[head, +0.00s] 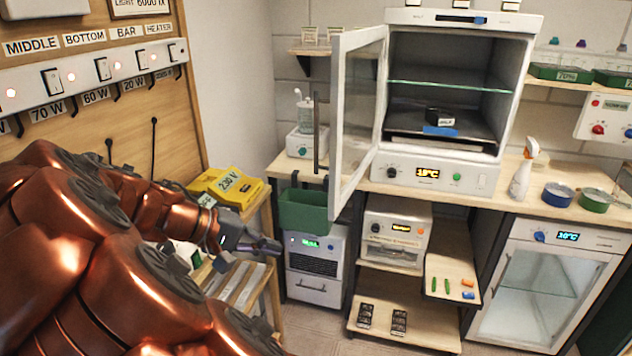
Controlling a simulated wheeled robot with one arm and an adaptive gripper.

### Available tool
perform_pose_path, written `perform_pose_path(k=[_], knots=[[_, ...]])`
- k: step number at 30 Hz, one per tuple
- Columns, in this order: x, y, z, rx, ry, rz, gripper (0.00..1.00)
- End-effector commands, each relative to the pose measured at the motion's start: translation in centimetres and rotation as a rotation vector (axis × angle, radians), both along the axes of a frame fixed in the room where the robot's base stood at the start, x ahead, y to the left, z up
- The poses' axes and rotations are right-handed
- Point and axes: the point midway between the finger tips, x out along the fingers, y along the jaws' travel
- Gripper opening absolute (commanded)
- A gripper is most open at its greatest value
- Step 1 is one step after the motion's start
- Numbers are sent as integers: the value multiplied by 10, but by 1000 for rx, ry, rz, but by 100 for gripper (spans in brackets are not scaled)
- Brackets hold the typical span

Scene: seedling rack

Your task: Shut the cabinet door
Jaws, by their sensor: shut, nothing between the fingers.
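The white cabinet (523,85) stands on the wooden counter, with a display reading about 15°C below its chamber. Its glass-paned door (340,75) is hinged on the left side and stands wide open, swung out toward me. A dark vertical handle (317,130) is on the door's free edge. Inside are a glass shelf (450,86) and a small black box above a blue item. My gripper (272,246) is shut and empty, low and to the left of the door, apart from it. My copper-coloured arm fills the lower left.
A green bin (305,212) hangs below the door near my gripper. A yellow 230 V box (228,186) sits on a wooden stand at left. A spray bottle (523,172) and bowls (594,199) stand right of the cabinet. A second cabinet (540,285) is below the counter.

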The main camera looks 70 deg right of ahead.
Motion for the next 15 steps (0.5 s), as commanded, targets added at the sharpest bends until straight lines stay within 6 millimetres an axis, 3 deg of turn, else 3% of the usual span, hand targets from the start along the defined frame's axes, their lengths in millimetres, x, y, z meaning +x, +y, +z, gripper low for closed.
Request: perform_pose_path(k=[3, 9, 15], knots=[[7, -40, 14, -137, 89, -43, 0], [28, -96, 31, -340, 229, -62, 0], [49, -131, 35, -471, 323, -44, 0]])
